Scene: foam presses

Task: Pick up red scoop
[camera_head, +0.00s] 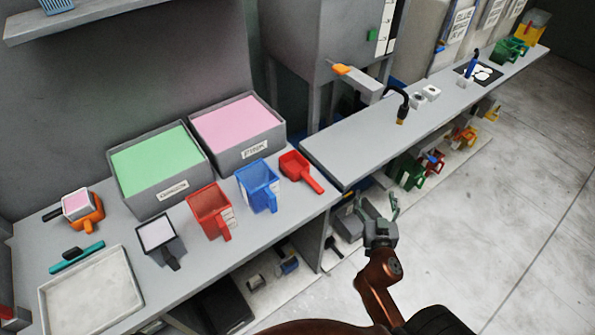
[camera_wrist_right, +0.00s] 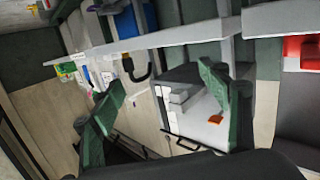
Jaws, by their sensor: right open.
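The red scoop (camera_head: 294,164) lies near the right end of the near grey worktop, with its handle pointing toward the front edge. A red object (camera_wrist_right: 303,50), which may be this scoop, shows at the upper right edge of the right wrist view. My right gripper (camera_head: 377,207) is open and empty. It is off the front of the worktop, to the right of and below the scoop in the picture, apart from it. Its green fingers stand wide apart in the right wrist view (camera_wrist_right: 163,95). My left gripper is not in view.
A blue jug (camera_head: 257,186) and a larger red jug (camera_head: 209,211) stand left of the scoop. A grey bin of pink foam (camera_head: 246,150) stands behind it. The long bench (camera_head: 345,160) begins to its right. Shelves with items lie below; open floor is at the right.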

